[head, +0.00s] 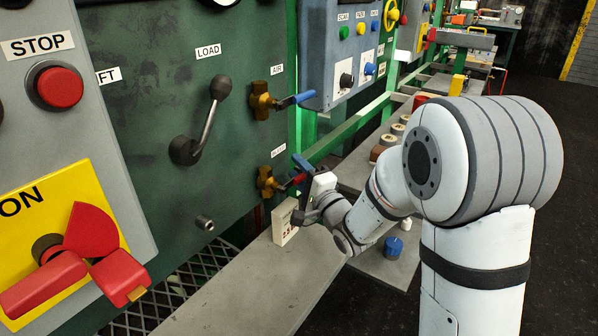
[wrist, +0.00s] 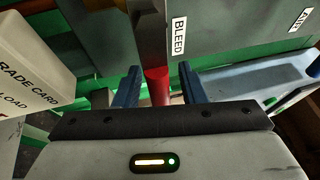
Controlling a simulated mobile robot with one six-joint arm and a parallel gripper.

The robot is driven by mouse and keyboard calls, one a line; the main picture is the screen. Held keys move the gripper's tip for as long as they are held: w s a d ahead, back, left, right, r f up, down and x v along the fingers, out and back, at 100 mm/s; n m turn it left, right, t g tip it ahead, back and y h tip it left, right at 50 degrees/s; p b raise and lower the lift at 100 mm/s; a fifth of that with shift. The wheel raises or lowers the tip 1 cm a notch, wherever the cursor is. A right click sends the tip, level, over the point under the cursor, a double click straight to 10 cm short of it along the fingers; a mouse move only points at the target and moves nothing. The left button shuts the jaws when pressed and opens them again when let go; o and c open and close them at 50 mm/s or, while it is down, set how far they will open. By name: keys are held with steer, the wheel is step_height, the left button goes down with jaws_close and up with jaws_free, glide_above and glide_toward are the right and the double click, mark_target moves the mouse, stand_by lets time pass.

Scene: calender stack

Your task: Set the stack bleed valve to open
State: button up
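The bleed valve (head: 266,182) is a brass body on the green panel, below the air valve. Its red handle (head: 298,179) points to the right in the head view, toward my gripper (head: 303,175). In the wrist view the red handle (wrist: 157,86) stands between the two blue fingers of my gripper (wrist: 159,85). A gap shows on each side of the handle, so my gripper looks open around it and not closed on it. The BLEED label (wrist: 179,36) is just beyond. The fingertips partly hide the handle in the head view.
The air valve (head: 262,100) with a blue handle sits above. A white grade card (head: 285,222) stands close beside my gripper, on the left in the wrist view (wrist: 35,65). The load lever (head: 207,125), red stop button (head: 60,87) and a grey ledge (head: 250,285) are nearby.

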steer(key=shift+c, duration=0.4)
jaws_close()
